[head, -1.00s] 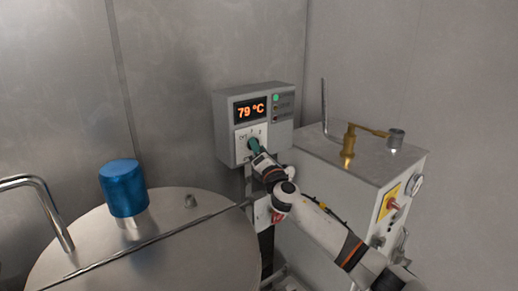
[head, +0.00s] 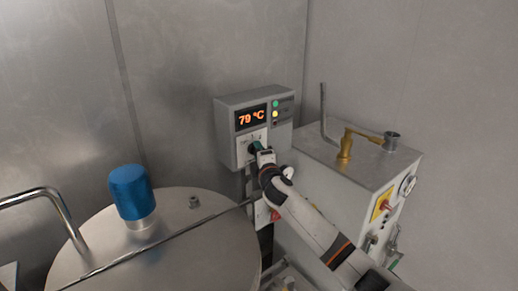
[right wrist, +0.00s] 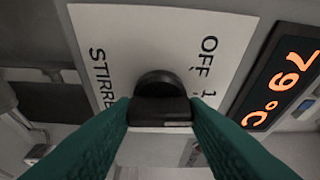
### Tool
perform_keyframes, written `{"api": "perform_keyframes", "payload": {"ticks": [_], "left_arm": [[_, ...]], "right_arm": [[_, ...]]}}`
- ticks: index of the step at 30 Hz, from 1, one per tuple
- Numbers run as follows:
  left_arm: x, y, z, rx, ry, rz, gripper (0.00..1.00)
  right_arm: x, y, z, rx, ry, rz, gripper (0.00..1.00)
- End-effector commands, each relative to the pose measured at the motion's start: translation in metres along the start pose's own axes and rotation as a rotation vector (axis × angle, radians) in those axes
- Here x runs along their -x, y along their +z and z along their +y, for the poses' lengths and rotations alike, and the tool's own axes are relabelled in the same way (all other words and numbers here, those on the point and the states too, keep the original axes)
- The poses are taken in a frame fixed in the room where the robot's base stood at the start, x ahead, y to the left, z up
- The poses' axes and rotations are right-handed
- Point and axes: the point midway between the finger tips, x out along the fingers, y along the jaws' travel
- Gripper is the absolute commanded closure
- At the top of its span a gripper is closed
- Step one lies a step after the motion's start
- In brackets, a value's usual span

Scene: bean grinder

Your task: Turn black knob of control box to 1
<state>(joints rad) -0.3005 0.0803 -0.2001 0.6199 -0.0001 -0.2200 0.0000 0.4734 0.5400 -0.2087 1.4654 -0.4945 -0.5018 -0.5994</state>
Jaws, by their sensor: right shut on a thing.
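The grey control box (head: 255,125) is on the back wall in the head view, its display reading 79 °C. Its black knob (right wrist: 160,95) shows in the right wrist view on a white label plate (right wrist: 130,45) with "OFF", a partly visible "1" and "STIRRE…". My right gripper (right wrist: 160,112) has its green fingers on both sides of the knob and is shut on it. In the head view, the right gripper (head: 255,147) is at the box's lower front and hides the knob. I cannot tell exactly which mark the knob points to. My left gripper is not in view.
A steel tank lid (head: 165,245) with a blue cap (head: 131,192) and a bent pipe (head: 45,205) is at the left. A grey machine (head: 350,170) with a brass fitting (head: 346,145) stands right of the control box, close to my right arm.

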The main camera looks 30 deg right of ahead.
Motion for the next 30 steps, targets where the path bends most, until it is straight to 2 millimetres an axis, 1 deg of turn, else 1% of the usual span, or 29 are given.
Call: {"api": "perform_keyframes", "payload": {"ticks": [1,6,19,20,21,23,24,30], "left_arm": [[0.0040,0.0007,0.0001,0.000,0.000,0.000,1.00],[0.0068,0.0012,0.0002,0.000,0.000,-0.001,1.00],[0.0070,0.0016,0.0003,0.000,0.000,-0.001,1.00],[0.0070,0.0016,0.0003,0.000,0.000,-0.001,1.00],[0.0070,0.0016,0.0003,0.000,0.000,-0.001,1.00],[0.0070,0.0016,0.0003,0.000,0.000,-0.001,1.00],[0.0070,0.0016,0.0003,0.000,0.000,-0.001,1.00],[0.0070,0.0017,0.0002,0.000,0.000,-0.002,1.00]], "right_arm": [[-0.0001,-0.0006,-0.0020,-0.015,0.006,0.001,0.83],[-0.0002,-0.0009,-0.0010,-0.047,0.019,0.001,0.83],[-0.0002,-0.0009,0.0000,-0.056,0.023,0.001,0.83],[-0.0002,-0.0008,0.0000,-0.056,0.023,0.001,0.58],[-0.0002,-0.0008,0.0000,-0.056,0.023,0.001,0.52],[-0.0002,-0.0008,0.0000,-0.055,0.023,0.001,0.42],[-0.0002,-0.0008,0.0000,-0.055,0.023,0.001,0.38],[-0.0001,-0.0005,0.0000,-0.055,0.023,0.001,0.38]]}}
